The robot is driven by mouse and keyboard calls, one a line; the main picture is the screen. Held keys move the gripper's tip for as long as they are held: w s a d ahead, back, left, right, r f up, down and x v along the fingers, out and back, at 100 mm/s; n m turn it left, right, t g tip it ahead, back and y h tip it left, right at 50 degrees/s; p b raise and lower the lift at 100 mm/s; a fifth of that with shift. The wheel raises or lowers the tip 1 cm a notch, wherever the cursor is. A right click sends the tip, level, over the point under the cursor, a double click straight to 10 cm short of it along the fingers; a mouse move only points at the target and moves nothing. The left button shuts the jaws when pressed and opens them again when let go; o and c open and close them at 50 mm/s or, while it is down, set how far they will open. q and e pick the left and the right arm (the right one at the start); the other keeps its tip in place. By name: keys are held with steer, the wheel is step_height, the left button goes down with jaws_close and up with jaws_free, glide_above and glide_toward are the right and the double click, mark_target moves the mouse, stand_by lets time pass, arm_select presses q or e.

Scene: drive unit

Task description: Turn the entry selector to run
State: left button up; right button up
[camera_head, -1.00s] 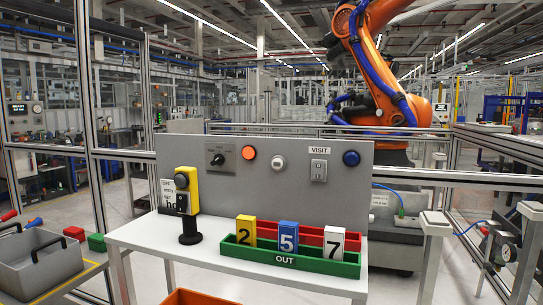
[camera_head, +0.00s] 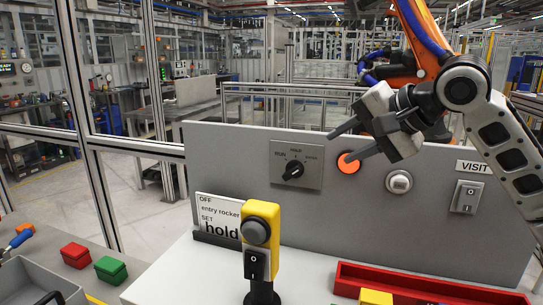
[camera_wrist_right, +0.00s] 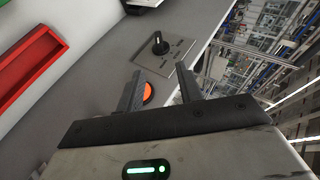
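The entry selector is a black rotary knob (camera_head: 293,169) on a grey square plate (camera_head: 310,179), mounted on the upright grey panel. RUN is marked at its upper left and HOLD at the top; the third label is too small to read. The knob sits slanted; I cannot tell which end is its pointer. It also shows in the right wrist view (camera_wrist_right: 158,44), beyond the fingertips. My right gripper (camera_head: 338,148) is open and empty, in front of the panel to the right of the selector, not touching it. My left gripper is not in view.
An orange button (camera_head: 348,163) lies close behind the right fingers. A white knob (camera_head: 399,182) and a VISIT rocker (camera_head: 466,197) are farther right. A yellow post (camera_head: 262,212) with a black rocker stands before the panel, beside a sign (camera_head: 218,214) reading "hold". A red tray (camera_head: 420,287) is lower right.

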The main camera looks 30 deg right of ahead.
mark_target(297, 171)
steer(key=p+x, duration=0.3)
steer(key=x, duration=1.1)
steer(key=shift+s+p, duration=0.15)
steer(key=shift+p, duration=0.25)
steer(key=shift+w+a+f, duration=0.15)
steer(key=shift+w+f, duration=0.2)
steer(key=shift+f, duration=0.05)
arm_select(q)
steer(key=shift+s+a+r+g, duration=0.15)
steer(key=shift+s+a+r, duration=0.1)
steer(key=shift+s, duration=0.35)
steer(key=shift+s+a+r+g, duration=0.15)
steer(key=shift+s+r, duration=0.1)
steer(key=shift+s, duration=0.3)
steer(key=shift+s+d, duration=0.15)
arm_select(e)
jaws_close()
